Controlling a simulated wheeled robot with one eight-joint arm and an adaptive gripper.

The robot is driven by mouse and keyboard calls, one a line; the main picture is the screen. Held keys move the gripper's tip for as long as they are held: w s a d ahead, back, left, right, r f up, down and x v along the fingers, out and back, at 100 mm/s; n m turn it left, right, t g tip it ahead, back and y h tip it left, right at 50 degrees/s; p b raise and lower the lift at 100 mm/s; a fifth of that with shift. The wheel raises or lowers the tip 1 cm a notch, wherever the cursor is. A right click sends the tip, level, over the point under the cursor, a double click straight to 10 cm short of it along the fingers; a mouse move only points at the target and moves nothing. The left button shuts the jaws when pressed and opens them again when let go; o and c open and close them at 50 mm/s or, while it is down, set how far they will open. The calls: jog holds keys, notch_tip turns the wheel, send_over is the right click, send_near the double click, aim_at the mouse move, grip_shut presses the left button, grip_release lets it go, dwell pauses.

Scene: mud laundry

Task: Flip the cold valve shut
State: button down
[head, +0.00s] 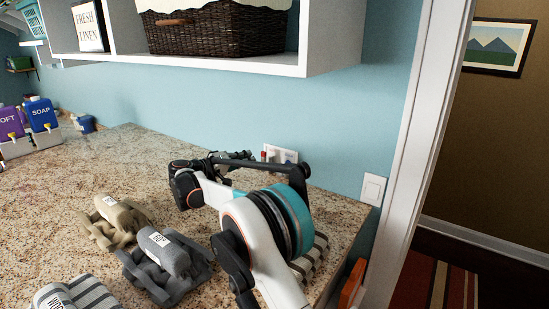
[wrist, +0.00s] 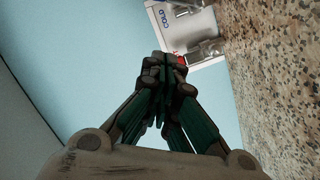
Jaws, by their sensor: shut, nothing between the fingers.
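The white valve box (wrist: 212,62) is on the blue wall just above the counter, at the top of the wrist view, which is turned sideways. Its "COLD" label (wrist: 181,14) and grey metal fittings (wrist: 205,48) show. A small red part (wrist: 181,60) shows right beside my fingertips. My gripper (wrist: 167,62) is shut and empty, its tips at the box's near edge; I cannot tell if they touch anything. In the head view the box (head: 283,154) is partly hidden behind my arm, with my gripper (head: 247,155) just left of it. The cold valve's handle is not clearly visible.
Rolled cloths, tan (head: 120,214), grey (head: 168,256) and striped (head: 92,293), lie on the granite counter (head: 120,160). Another striped roll (head: 316,255) sits beside my arm. A shelf with a wicker basket (head: 215,28) overhangs the counter. Soap dispensers (head: 42,114) stand far left.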

aim_at(286, 168)
jog(key=shift+n, duration=0.3)
jog(key=w+d+f, duration=0.1)
jog(key=d, duration=0.2)
jog(key=w+d+f+b, duration=0.1)
jog(key=d, duration=0.2)
jog(key=w+d+f, duration=0.1)
jog(key=w+d, duration=0.1)
jog(key=d, duration=0.2)
jog(key=shift+w+b, duration=0.1)
jog(key=shift+b, duration=0.25)
